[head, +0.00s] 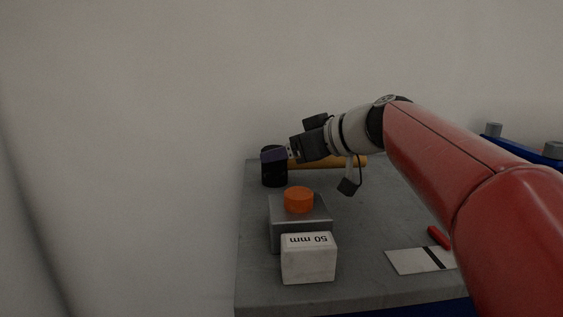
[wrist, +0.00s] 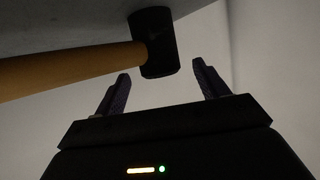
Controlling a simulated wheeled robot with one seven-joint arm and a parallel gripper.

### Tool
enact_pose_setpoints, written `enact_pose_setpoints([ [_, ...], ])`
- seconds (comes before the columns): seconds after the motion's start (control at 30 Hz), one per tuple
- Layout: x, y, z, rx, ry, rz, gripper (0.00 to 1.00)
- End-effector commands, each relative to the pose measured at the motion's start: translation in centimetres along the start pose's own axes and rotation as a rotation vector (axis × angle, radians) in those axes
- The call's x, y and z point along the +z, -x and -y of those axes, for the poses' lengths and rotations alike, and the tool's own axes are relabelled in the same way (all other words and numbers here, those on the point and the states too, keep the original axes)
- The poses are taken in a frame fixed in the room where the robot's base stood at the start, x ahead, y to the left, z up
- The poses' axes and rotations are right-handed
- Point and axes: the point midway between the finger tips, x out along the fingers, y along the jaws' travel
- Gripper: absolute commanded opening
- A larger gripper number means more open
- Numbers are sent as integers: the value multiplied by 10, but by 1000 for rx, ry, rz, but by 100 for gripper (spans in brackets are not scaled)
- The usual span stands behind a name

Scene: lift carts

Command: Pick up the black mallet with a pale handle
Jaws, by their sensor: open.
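The mallet lies on the grey table top, with its black head (head: 274,172) at the back left corner and its pale orange-brown handle (head: 350,162) running right along the back edge. In the wrist view, the black head (wrist: 155,42) and the handle (wrist: 70,68) show ahead of the fingertips. My gripper (wrist: 160,70) is open there, with nothing between its fingers.
A grey block (head: 285,236) with an orange cylinder (head: 299,200) on top stands in front of the mallet. A white box marked 50 mm (head: 308,262) is nearer. A white card (head: 408,261) and a red object (head: 438,237) lie at right. The middle of the table (head: 370,215) is clear.

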Motion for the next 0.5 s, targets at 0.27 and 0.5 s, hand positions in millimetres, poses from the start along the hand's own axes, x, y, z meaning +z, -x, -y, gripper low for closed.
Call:
enact_pose_setpoints([
  [0.27,-1,-23,0,0,1,-1,73],
  [0.5,0,-23,0,0,1,-1,62],
])
